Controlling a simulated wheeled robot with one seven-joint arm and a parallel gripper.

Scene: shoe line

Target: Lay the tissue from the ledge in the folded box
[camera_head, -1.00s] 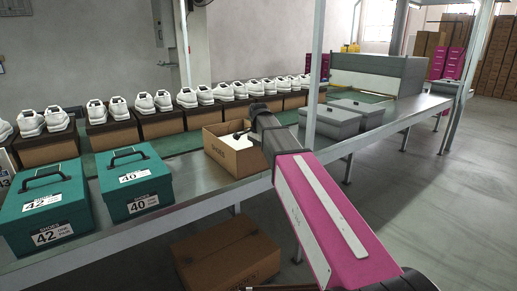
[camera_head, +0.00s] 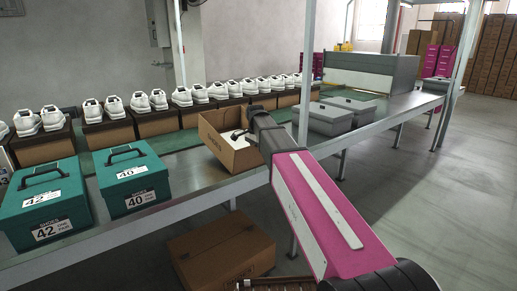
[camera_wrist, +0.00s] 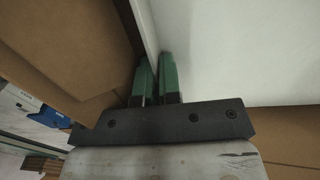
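The open folded cardboard box (camera_head: 228,154) stands on the grey shelf in the head view, tilted. My gripper reaches over its right side; its fingers are hidden there behind my arm. In the wrist view the two green fingertips of my gripper (camera_wrist: 157,80) are close together. A white sheet, which looks like the tissue (camera_wrist: 225,55), fills the upper right, and its pale edge runs down between the fingers. Brown cardboard lies to the left and below right. A small white patch shows inside the box in the head view; I cannot tell if it is tissue.
Two green shoe boxes (camera_head: 45,205) (camera_head: 135,183) stand left on the shelf (camera_head: 190,200). White shoes on brown boxes line the back. Grey boxes (camera_head: 325,118) stand to the right, near a metal post (camera_head: 306,75). A closed carton (camera_head: 222,250) lies below the shelf.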

